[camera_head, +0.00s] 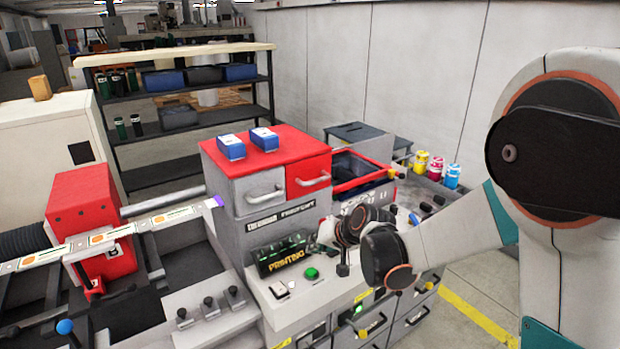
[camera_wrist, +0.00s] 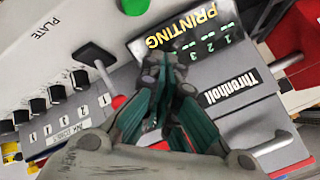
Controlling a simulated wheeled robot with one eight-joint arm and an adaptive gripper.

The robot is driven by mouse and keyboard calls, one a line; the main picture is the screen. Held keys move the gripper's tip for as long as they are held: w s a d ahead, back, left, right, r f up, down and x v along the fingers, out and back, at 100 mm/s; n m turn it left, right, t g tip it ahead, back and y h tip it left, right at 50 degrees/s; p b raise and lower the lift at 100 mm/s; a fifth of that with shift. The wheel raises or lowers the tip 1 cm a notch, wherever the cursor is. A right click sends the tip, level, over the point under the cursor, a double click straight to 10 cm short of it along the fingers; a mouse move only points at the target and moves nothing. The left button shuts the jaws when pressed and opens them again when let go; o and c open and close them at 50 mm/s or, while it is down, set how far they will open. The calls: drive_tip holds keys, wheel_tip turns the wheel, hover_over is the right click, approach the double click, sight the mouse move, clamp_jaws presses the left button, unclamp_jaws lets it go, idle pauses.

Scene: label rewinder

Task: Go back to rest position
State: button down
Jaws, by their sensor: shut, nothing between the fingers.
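My gripper (camera_wrist: 170,70) shows in the wrist view with its dark green fingers drawn together and nothing between them. It is in front of the machine's control panel, over the area by the black PRINTING display (camera_wrist: 200,35). Whether the fingertips touch the panel cannot be told. In the head view my arm reaches in from the right and ends just right of the same PRINTING display (camera_head: 284,256). The fingers are hard to make out there.
In the head view, a green button (camera_head: 312,273), drawers with a red top (camera_head: 270,150) and an open red-rimmed drawer (camera_head: 372,184) are near my arm. Floor with a yellow line (camera_head: 480,318) shows at right.

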drive_tip(key=s+d+f+h+b, duration=0.1)
drive_tip(key=s+d+b, duration=0.3)
drive_tip(key=s, duration=0.6)
drive_tip(key=s+d+f+h+b, duration=0.1)
drive_tip(key=s+d+h+b, duration=0.2)
drive_tip(key=s+d+b, duration=0.2)
drive_tip(key=s+d+f+n+h+b, duration=0.1)
drive_tip(key=s+d+b, duration=0.4)
drive_tip(key=s+d, duration=0.4)
drive_tip(key=s, duration=0.7)
drive_tip(key=shift+s+d+f+h, duration=0.15)
drive_tip(key=shift+d+f+h, duration=0.05)
drive_tip(key=shift+f+h, duration=0.2)
